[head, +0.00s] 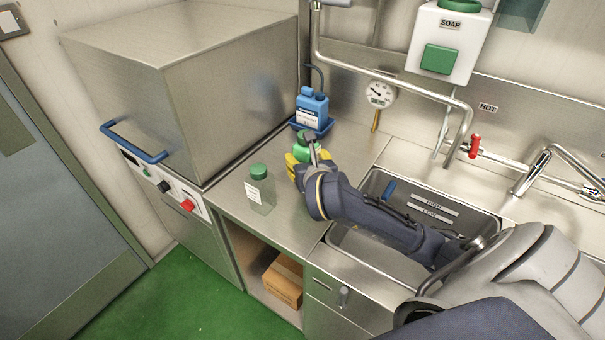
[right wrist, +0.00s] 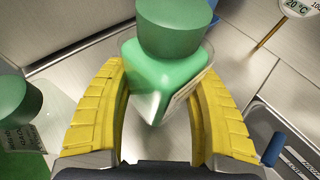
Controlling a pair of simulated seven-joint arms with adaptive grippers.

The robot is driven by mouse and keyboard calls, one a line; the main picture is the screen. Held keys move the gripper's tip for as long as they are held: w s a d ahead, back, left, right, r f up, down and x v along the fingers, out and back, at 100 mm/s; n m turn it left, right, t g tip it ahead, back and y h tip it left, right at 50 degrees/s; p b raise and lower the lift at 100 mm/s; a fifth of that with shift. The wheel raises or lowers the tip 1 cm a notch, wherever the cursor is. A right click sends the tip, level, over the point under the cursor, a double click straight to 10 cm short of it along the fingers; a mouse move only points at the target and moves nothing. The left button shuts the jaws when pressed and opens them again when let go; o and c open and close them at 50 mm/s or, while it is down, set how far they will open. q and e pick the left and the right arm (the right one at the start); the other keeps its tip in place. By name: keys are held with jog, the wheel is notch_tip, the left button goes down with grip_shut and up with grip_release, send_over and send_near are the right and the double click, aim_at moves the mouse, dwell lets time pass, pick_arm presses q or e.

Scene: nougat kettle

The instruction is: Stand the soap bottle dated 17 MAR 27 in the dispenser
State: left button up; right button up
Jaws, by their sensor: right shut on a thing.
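My right gripper (head: 302,163) is shut on a green soap bottle (head: 307,151) with a green cap, above the counter. The right wrist view shows the yellow fingers (right wrist: 160,110) on both sides of this green bottle (right wrist: 155,75). Part of a pale label shows on its right side; its date cannot be read. A clear bottle (head: 262,194) with a green cap and white label stands upright on the counter, left of the gripper; its date is too small to read. The white dispenser (head: 425,75) marked SOAP hangs on the wall, with a green front button. My left gripper is not in view.
A blue jug (head: 312,108) stands in a blue tray at the back, behind the held bottle. The steel sink (head: 375,185) lies right of the counter under my arm. A pipe (head: 390,75) with a gauge runs along the wall. A steel box machine (head: 230,90) stands left.

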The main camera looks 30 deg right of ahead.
jog(key=shift+f, duration=2.55)
jog(key=shift+f, duration=0.1)
jog(key=o, duration=1.6)
jog(key=shift+s, duration=0.1)
jog(key=shift+v, duration=1.95)
jog(key=shift+c, duration=0.5)
